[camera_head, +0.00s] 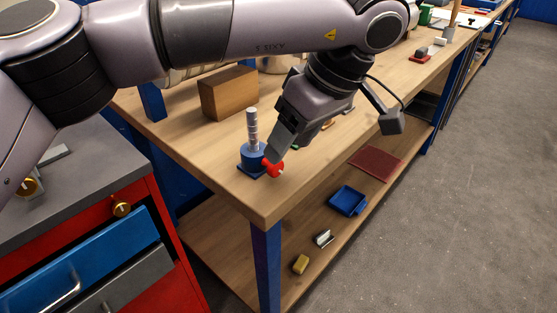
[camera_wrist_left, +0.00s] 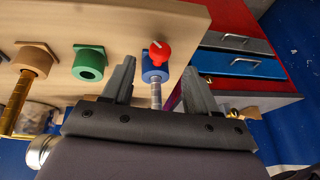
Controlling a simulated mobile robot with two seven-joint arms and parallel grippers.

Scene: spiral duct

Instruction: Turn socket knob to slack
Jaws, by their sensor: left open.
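The blue socket (camera_head: 252,160) stands near the front corner of the wooden workbench (camera_head: 185,138), with a ringed grey rod (camera_head: 252,130) upright in it. Its red knob (camera_head: 273,168) sticks out from the side. My left gripper (camera_head: 277,158) is pointed down right at the knob and partly covers it in the head view. In the left wrist view, the open fingers (camera_wrist_left: 158,78) stand on either side of the blue socket (camera_wrist_left: 150,74) and rod (camera_wrist_left: 156,97). The red knob (camera_wrist_left: 159,54) shows a pale mark and lies just beyond the fingertips. Contact cannot be told.
In the left wrist view, a green socket (camera_wrist_left: 89,65) and a brown socket (camera_wrist_left: 36,57) with a gold rod stand beside the blue one. A wooden block (camera_head: 229,93) lies behind the rod. A drawer cabinet (camera_head: 165,245) stands at left. The lower shelf holds a blue tray (camera_head: 347,200).

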